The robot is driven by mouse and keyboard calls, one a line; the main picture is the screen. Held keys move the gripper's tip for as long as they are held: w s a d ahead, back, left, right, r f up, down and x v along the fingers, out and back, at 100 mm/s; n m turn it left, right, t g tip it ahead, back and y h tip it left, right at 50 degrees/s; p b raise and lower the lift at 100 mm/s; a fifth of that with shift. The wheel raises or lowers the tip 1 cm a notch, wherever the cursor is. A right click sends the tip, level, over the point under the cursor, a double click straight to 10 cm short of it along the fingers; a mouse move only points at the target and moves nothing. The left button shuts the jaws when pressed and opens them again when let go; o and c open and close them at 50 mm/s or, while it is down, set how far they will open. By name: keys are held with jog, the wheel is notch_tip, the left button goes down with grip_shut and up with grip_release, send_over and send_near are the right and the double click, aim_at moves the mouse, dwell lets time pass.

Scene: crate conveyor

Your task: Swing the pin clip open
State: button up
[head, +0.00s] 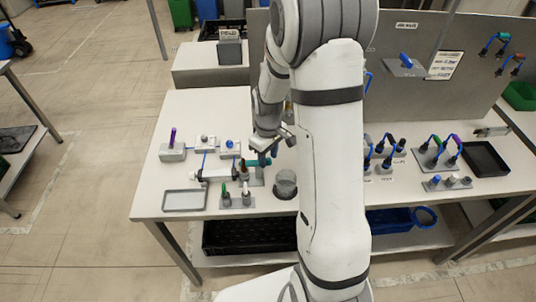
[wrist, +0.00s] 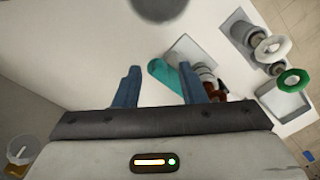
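My gripper (head: 274,152) is over the left part of the worktable. In the wrist view its two blue fingers (wrist: 160,76) are apart, with nothing held between them. A teal part (head: 258,161) stands on a grey base (head: 256,180) close beside the fingertips. In the wrist view the teal part (wrist: 174,80) lies partly between the fingers, and a grey cylinder (wrist: 205,76) and a red-brown piece (wrist: 216,88) are beside the right finger. The right finger hides some of this fixture. I cannot tell for certain which piece is the pin clip, or its position.
A dark round container (head: 285,184) stands right of the fixture. Two plugs with green and white tops (head: 236,197) are in front, with a grey tray (head: 185,200) to their left. A purple-handled block (head: 172,150) is farther left. My arm hides the table's middle.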

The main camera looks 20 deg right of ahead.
jog(key=shift+f, duration=0.2)
jog(key=shift+c, duration=0.3)
grip_shut()
jog(key=shift+s, duration=0.1)
jog(key=m+b, duration=0.2)
jog(key=m, duration=0.1)
jog(key=shift+s+a, duration=0.15)
jog(key=shift+s, duration=0.15)
jog(key=m, duration=0.1)
jog(key=m+b, duration=0.1)
jog(key=m, duration=0.1)
jog(key=shift+s+a+m, duration=0.3)
jog(key=shift+s, duration=0.05)
jog(key=shift+s+a+m+b, duration=0.15)
jog(key=shift+m+b, duration=0.25)
jog(key=shift+m, duration=0.55)
jog(key=shift+s+a+m+b, duration=0.1)
jog(key=shift+a+m+b, duration=0.25)
jog(key=shift+m, duration=0.65)
jog(key=shift+s+a+m+b, duration=0.15)
jog(key=shift+m+b, duration=0.25)
jog(key=shift+m, duration=0.55)
